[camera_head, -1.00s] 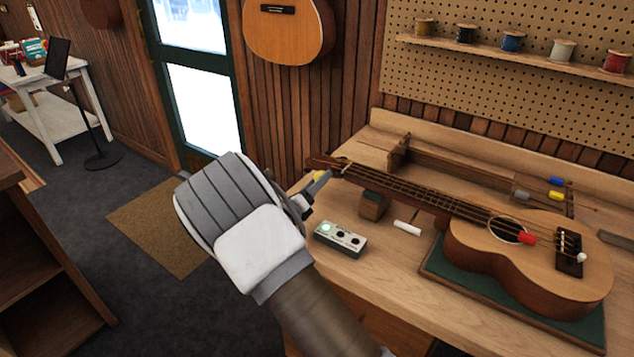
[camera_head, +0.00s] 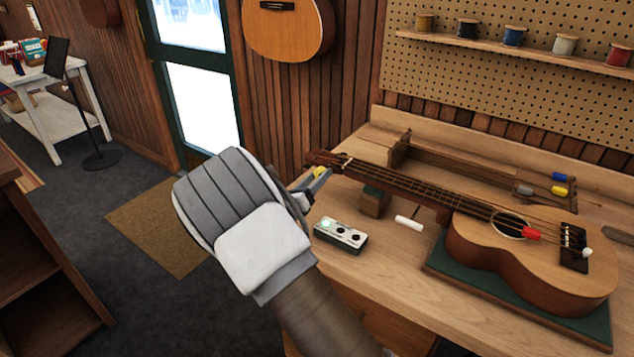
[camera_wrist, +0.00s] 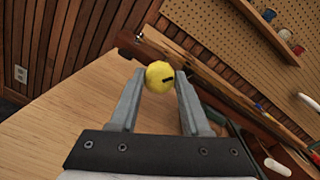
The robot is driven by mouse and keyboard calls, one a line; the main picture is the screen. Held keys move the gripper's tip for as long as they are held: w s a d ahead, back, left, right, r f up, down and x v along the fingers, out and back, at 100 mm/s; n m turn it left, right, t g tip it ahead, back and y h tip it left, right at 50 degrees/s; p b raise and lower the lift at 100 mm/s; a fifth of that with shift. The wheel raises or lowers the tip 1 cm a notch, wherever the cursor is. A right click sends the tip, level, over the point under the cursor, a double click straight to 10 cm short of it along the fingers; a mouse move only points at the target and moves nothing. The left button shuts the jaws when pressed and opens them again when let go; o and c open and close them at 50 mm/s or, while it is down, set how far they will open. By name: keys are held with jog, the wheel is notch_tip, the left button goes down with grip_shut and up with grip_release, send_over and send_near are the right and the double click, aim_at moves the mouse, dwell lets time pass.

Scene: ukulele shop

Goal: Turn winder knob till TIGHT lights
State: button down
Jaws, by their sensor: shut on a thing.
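The yellow winder knob (camera_wrist: 160,77) sits between the fingertips of my gripper (camera_wrist: 159,82) in the wrist view, and its face carries a short dark mark. In the head view the knob (camera_head: 320,173) is mostly hidden by my gripper (camera_head: 314,178), at the head end of the ukulele (camera_head: 535,265). My gripper is shut on the knob. A small lamp box (camera_head: 340,236) stands on the bench; its left lamp glows green and the other two are dark. Its lettering is too small to read.
The ukulele lies on a green pad (camera_head: 450,268), its neck on a wooden block (camera_head: 374,203). A white cylinder (camera_head: 408,222) lies near the lamp box. Several thread spools stand on a shelf (camera_head: 490,50). The bench's left end (camera_wrist: 75,110) is mostly clear.

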jog(key=m+b, duration=0.1)
jog(key=m, duration=0.1)
jog(key=m+b, duration=0.3)
jog(key=shift+f+m+b, duration=0.3)
jog(key=shift+m, duration=0.1)
jog(key=m+b, duration=0.4)
jog(key=shift+m+h+b, duration=0.35)
jog(key=shift+m+h, duration=0.05)
jog(key=m+b, duration=0.3)
jog(key=b, duration=0.1)
jog(key=shift+f+m+b, duration=0.1)
jog(key=shift+m+b, duration=0.2)
jog(key=shift+m, duration=0.1)
jog(key=m+b, duration=0.3)
jog(key=b, duration=0.1)
jog(key=shift+m+h+b, duration=0.35)
jog(key=shift+m+h, duration=0.05)
jog(key=m+b, duration=0.3)
jog(key=b, duration=0.1)
jog(key=shift+g, duration=0.3)
jog(key=shift+r, duration=0.3)
jog(key=c, duration=0.7)
grip_release()
jog(key=shift+o, duration=0.2)
